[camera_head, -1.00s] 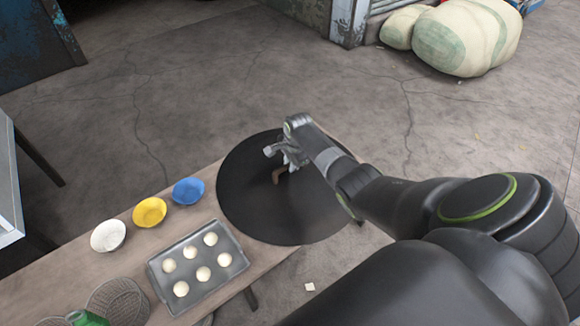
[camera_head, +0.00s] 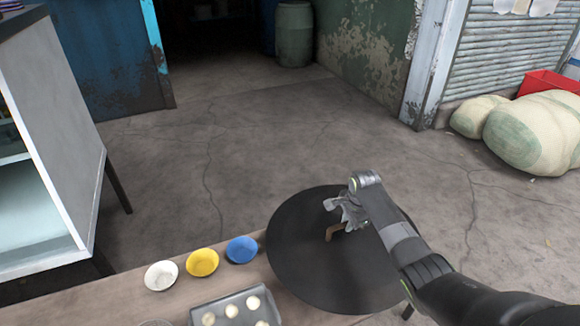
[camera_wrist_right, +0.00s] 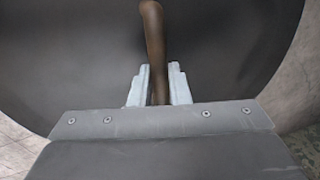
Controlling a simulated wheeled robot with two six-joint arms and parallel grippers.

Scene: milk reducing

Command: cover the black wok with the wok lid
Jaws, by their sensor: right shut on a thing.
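The wok lid (camera_head: 305,262) is a large dark disc with a brown handle (camera_head: 331,233) near its middle. It lies at the right end of the table in the head view. My right gripper (camera_head: 346,213) is over the lid and shut on its handle. In the right wrist view the handle (camera_wrist_right: 153,38) passes between the two fingers (camera_wrist_right: 158,88), with the lid's dark surface (camera_wrist_right: 80,60) filling the background. The black wok cannot be made out; anything under the lid is hidden. My left gripper is out of view.
The wooden table (camera_head: 120,303) holds a white bowl (camera_head: 161,276), a yellow bowl (camera_head: 202,263), a blue bowl (camera_head: 242,250) and a tray (camera_head: 205,302) with several pale rounds. A white cabinet (camera_head: 60,160) stands at left. Sacks (camera_head: 530,133) lie far right. The floor beyond is open.

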